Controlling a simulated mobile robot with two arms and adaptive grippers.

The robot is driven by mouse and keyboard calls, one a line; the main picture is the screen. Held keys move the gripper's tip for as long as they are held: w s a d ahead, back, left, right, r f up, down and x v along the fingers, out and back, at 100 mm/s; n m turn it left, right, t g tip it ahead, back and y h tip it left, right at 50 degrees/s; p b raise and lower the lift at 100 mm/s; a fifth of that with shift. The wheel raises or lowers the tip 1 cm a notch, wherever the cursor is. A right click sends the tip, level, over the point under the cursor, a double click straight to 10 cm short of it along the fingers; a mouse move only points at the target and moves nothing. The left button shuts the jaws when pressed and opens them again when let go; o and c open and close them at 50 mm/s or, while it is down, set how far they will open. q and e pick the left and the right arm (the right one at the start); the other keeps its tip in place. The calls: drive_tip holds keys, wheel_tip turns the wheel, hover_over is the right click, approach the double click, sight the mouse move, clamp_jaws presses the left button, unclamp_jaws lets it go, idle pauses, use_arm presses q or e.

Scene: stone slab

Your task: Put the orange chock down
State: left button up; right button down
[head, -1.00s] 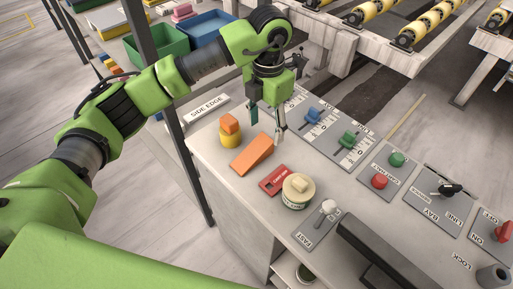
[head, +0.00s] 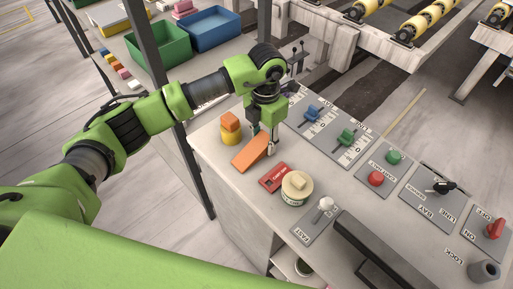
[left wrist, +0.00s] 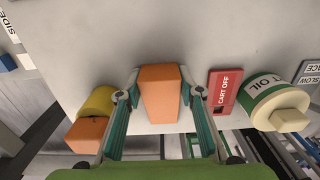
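The orange chock (head: 249,151) is a wedge lying on the pale desk top (head: 225,172), near its left edge. My left gripper (head: 263,142) points down over the chock's far, right-hand end. In the left wrist view the chock (left wrist: 159,95) lies between the two fingertips, which appear to touch its sides, so the gripper looks shut on it. The chock seems to rest on the desk; its underside is hidden. My right gripper is not in view.
A yellow cylinder with an orange block (head: 229,121) on it stands left of the chock. A red CART OFF card (head: 273,177) and a cream-lidded tin (head: 297,188) are to the right. Control panels with levers (head: 346,137) lie behind.

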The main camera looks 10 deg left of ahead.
use_arm(q)
drive_tip(key=c, duration=0.4)
